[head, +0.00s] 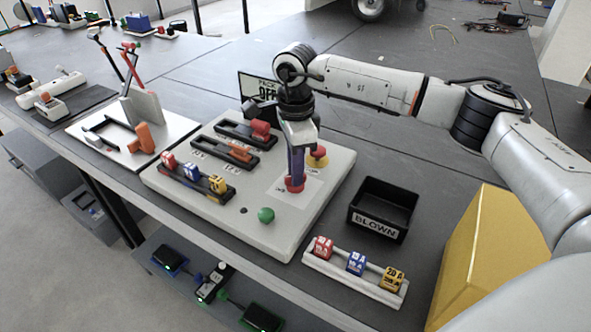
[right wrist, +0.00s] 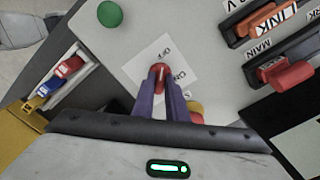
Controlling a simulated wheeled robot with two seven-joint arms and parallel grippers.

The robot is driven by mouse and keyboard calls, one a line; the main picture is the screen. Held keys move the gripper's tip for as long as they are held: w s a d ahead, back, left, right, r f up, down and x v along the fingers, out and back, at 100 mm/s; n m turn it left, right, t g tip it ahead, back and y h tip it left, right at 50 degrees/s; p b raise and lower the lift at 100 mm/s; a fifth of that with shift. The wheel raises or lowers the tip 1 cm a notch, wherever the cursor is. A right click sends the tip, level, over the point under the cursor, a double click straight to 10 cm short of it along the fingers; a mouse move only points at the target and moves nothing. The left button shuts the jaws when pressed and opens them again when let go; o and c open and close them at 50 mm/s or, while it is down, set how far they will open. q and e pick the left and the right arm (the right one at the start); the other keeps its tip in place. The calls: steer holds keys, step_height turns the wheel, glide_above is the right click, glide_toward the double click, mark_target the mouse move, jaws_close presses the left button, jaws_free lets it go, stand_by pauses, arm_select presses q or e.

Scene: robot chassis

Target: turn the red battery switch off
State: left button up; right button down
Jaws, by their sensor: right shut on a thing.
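The red battery switch (head: 293,188) is a small red knob on a white label on the pale panel (head: 330,190). In the right wrist view the red knob (right wrist: 160,72) shows between my fingertips, with partly legible lettering around it. My right gripper (head: 296,178) points down at the switch, its purple fingers shut on the knob. The right gripper's fingertips (right wrist: 161,76) hide part of the knob's sides. The knob's exact turn angle is hard to tell. My left gripper is not in view.
A red-topped yellow button (head: 317,157) is close behind my right gripper. A green button (head: 266,215) is in front. Lever slots (head: 246,135) and coloured fuses (head: 193,176) are left on the panel. A black BLOWN bin (head: 384,208) and a fuse rack (head: 352,278) are right.

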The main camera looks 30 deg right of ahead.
steer(key=shift+r, duration=0.1)
stand_by(0.3)
steer(key=c, duration=1.8)
jaws_free()
steer(key=shift+o, duration=0.2)
step_height(320, 180, up, 10)
